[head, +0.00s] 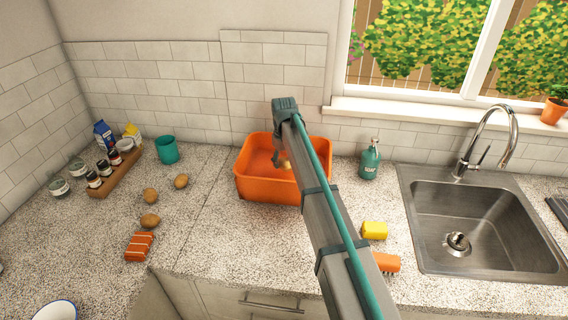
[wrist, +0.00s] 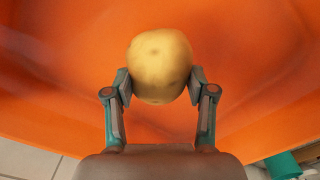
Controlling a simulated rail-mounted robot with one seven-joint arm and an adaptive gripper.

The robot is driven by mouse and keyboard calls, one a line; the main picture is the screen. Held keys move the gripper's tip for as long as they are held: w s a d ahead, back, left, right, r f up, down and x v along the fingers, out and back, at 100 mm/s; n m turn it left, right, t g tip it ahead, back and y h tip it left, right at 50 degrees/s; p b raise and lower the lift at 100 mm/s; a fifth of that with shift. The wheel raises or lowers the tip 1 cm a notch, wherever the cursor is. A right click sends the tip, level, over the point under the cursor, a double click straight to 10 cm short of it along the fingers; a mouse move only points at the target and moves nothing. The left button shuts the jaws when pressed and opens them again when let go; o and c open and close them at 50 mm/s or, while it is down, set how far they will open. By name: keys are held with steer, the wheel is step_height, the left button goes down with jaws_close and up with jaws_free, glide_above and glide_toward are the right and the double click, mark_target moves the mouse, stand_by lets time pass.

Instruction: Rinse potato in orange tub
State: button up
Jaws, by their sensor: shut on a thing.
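An orange tub (head: 267,189) stands on the counter left of the sink, against the tiled wall. My arm crosses in front of its right side in the head view. My gripper (wrist: 160,85) is shut on a yellow-brown potato (wrist: 159,62), with one finger on each side of it. The orange walls of the tub (wrist: 60,75) surround the potato in the wrist view. In the head view the potato (head: 286,164) shows small over the tub's interior, partly hidden by my arm. Whether it touches the tub's bottom cannot be told.
Several more potatoes (head: 150,221) lie on the counter to the left, near an orange striped block (head: 139,246) and a teal cup (head: 167,150).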

mark_target(284, 160)
steer(key=shift+r, duration=0.1)
step_height(284, 160, up, 11)
steer(key=p, duration=0.5)
steer(key=shift+r+p, duration=0.15)
steer(key=shift+p, duration=0.25)
stand_by(0.4)
stand_by(1.9)
step_height(284, 160, up, 4)
steer(key=shift+p, duration=1.05)
steer(key=shift+d, duration=0.1)
